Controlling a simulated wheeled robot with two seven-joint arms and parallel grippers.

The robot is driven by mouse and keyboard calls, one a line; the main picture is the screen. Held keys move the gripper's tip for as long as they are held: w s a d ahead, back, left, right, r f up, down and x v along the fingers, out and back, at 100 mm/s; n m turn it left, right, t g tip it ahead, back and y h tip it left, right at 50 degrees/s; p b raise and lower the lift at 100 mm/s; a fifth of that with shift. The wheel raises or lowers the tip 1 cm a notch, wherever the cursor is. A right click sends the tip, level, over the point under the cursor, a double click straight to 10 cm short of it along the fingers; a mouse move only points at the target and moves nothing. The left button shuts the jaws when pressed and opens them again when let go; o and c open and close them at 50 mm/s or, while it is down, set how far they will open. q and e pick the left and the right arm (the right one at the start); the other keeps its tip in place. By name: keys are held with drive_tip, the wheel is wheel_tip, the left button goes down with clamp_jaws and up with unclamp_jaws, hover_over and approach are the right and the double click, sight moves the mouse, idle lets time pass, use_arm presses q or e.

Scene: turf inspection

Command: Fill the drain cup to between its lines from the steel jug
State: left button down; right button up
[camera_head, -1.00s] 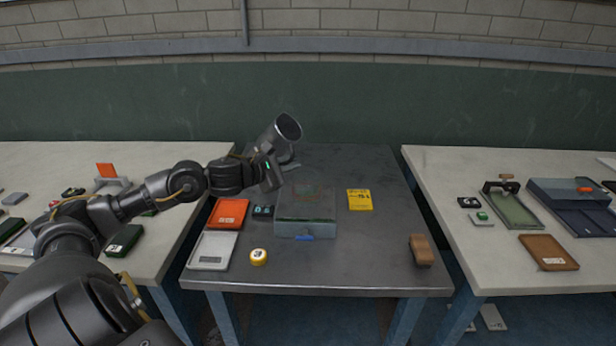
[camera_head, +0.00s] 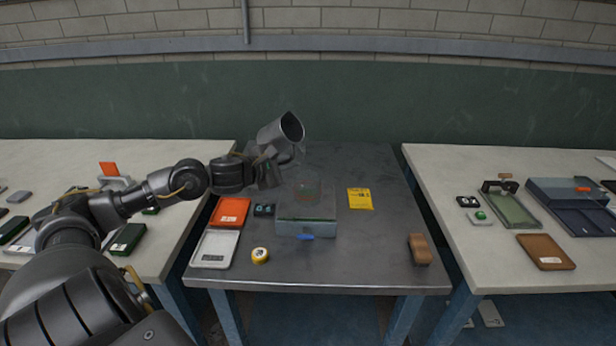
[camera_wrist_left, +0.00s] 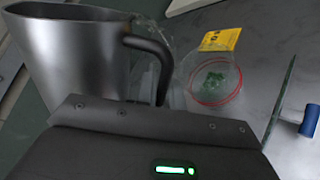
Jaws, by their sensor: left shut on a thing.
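The steel jug (camera_head: 272,137) is held in the air at the back of the middle table, tilted with its open mouth to the right. My left gripper (camera_head: 276,166) is shut on its black handle, which shows in the left wrist view (camera_wrist_left: 152,55). The clear drain cup (camera_head: 307,188) stands on a grey-blue box, below and right of the jug. In the left wrist view the cup (camera_wrist_left: 212,82) shows a red ring and green at its bottom. I cannot tell its liquid level or whether any liquid falls. My right gripper is not in view.
The grey-blue box (camera_head: 292,229) has a blue tab in front. The table's front right is mostly clear.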

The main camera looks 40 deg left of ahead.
use_arm(q)
drive_tip(key=shift+w+a, duration=0.1)
drive_tip(key=shift+a, duration=0.35)
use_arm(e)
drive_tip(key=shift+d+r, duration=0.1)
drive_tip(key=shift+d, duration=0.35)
use_arm(q)
drive_tip(key=shift+a+f+m, duration=0.2)
drive_tip(key=shift+a+m, duration=0.05)
drive_tip(key=shift+m, duration=0.15)
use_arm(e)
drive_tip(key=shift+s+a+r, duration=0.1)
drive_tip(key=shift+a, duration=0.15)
use_arm(q)
drive_tip(key=shift+a+f+y, duration=0.1)
drive_tip(key=shift+f+y, duration=0.05)
drive_tip(key=shift+y, duration=0.25)
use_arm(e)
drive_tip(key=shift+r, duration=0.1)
use_arm(q)
drive_tip(key=shift+a+m+p, duration=0.15)
drive_tip(key=shift+m+p, duration=0.25)
drive_tip(key=shift+p, duration=0.15)
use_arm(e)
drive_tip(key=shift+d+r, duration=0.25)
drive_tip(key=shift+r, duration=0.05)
